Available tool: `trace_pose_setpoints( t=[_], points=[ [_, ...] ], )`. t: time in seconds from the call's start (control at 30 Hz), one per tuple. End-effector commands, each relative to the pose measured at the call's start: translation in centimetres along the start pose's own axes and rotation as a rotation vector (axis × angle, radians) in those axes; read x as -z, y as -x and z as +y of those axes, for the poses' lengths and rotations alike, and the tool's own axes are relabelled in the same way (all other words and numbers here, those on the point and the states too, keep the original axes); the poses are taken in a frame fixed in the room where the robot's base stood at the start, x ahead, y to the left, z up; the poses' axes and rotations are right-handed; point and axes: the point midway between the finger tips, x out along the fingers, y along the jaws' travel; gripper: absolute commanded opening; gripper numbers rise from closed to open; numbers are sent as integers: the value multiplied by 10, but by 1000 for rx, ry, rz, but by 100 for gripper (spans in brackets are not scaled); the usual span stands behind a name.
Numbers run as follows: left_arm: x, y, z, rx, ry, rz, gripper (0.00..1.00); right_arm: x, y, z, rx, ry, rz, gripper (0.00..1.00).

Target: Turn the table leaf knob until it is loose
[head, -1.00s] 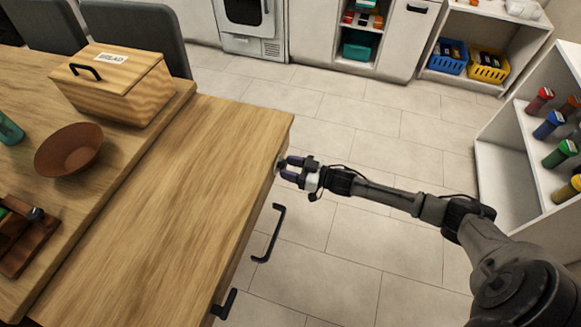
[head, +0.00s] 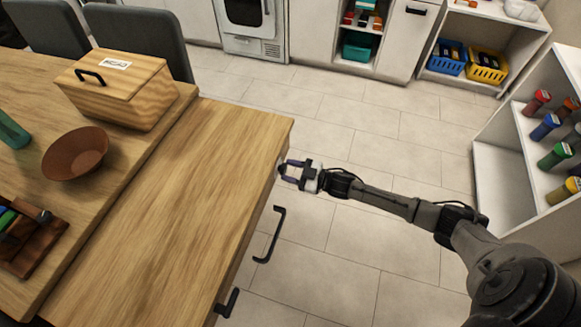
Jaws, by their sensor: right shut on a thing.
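The table leaf (head: 190,205) is a light wooden panel at the left, slightly lower than the main table top. The knob (head: 281,168) sits on the leaf's right edge near its far corner; only a small grey part of it shows. The fingers hide most of the knob. My left gripper is not in the head view.
Two black handles, one upper (head: 271,235) and one lower (head: 227,303), stick out from the table's side below the knob. A bread box (head: 118,88) and a brown bowl (head: 75,153) stand on the main table top (head: 25,72). The tiled floor (head: 345,240) around my right arm is clear.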

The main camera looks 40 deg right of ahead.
Motion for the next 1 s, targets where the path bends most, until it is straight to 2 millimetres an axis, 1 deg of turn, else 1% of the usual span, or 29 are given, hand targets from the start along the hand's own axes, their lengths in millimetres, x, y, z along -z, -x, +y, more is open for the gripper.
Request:
trace_pose_setpoints(
  t=[0.03,0.1,0.4,0.7,1.0],
  points=[
    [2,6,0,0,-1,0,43,2,0,0,-1,43,-1,20],
    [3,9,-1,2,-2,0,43,2,0,0,-1,110,-1,20],
    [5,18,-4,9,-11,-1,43,1,0,0,-1,396,-1,20],
    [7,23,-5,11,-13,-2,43,0,0,-1,-1,681,0,20],
    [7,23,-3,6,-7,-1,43,-1,0,-2,-1,966,-1,20]
  ],
)
